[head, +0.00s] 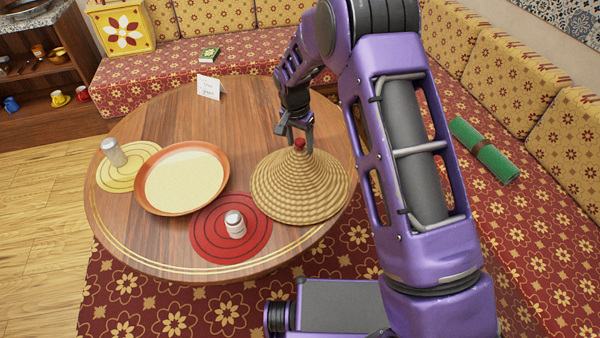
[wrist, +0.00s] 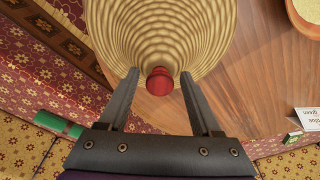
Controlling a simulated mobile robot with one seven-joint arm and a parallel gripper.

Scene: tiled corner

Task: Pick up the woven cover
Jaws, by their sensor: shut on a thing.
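The woven cover (head: 295,190) is a tan, ridged cone with a red knob on top. It stands upright on the right part of the round wooden table in the head view. It also fills the top middle of the wrist view (wrist: 160,35). My gripper (head: 296,140) is at the top of the cone, with its fingers on either side of the red knob. In the wrist view my gripper (wrist: 158,82) has its two fingers around the tip, shut on the cover. The cover's rim looks level with the tabletop; whether it touches cannot be told.
A terracotta dish (head: 140,190) with pale contents stands left on the table (head: 240,115). A white-lidded jar (head: 235,224) stands on a red mat (head: 205,235); another shaker (head: 113,152) is on a yellow mat (head: 130,178). A folded card (head: 208,88) stands behind. Cushioned benches surround the table.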

